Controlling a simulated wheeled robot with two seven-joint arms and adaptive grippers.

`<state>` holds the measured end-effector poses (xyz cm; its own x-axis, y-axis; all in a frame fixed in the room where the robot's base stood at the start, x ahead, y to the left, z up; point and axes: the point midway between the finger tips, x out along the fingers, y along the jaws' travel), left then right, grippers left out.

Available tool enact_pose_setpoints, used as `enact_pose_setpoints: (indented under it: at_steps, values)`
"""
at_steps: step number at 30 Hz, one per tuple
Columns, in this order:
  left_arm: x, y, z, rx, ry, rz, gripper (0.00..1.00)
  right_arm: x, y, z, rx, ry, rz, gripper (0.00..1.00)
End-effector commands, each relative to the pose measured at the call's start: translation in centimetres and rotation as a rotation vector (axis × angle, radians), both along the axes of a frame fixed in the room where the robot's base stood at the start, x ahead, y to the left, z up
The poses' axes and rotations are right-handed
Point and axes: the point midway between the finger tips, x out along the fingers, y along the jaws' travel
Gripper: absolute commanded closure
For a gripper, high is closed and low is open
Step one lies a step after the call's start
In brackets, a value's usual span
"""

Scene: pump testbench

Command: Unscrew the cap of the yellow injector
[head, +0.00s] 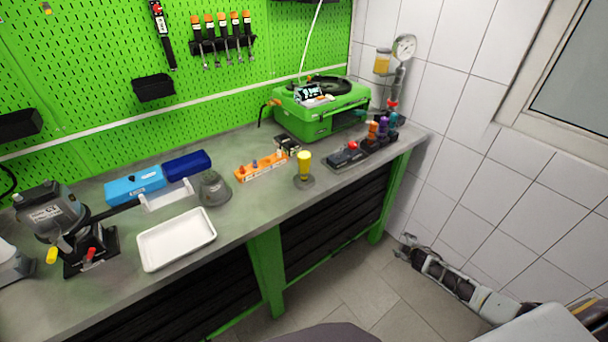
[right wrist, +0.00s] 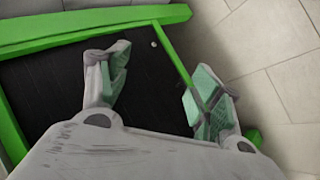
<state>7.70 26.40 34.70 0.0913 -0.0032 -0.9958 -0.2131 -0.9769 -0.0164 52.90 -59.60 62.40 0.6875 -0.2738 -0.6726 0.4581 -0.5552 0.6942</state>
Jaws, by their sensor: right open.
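The yellow injector (head: 304,163) stands upright on a small grey round base (head: 304,181) near the front edge of the workbench. Its upper part is yellow; I cannot make out where the cap begins. My right gripper (head: 405,244) is low at the right in the head view, out in front of the bench and well apart from the injector. In the right wrist view the right gripper (right wrist: 158,90) is open with nothing between its green-padded fingers. My left gripper is not in view.
A white tray (head: 177,240), a grey dome-shaped part (head: 214,187), an orange rack (head: 262,166) and a black block with a red button (head: 348,154) stand around on the bench. A green machine (head: 320,108) is behind. Bare bench (head: 240,214) lies left of the injector.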

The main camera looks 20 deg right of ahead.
Motion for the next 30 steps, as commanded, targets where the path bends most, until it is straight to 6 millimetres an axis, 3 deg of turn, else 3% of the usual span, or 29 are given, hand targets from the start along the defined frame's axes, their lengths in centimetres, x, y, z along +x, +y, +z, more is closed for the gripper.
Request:
enact_pose_setpoints:
  at_steps: [3, 12, 21, 26, 30]
  values:
    - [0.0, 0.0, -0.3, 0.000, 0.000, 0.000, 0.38, 3.8, 0.3, 4.7, -0.091, -0.053, 0.111, 0.35]
    - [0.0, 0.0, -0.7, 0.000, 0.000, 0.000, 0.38, 9.9, 4.5, 14.7, -0.348, -0.154, 0.403, 0.35]
    - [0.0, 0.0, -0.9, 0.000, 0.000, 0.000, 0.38, 12.1, 12.0, 22.6, -0.638, -0.246, 0.697, 0.35]
    - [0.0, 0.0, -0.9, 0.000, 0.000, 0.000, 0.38, 12.0, 17.0, 26.0, -0.804, -0.303, 0.847, 0.35]
    - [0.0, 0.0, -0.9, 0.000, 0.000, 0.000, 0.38, 11.2, 22.0, 28.8, -0.957, -0.369, 0.969, 0.35]
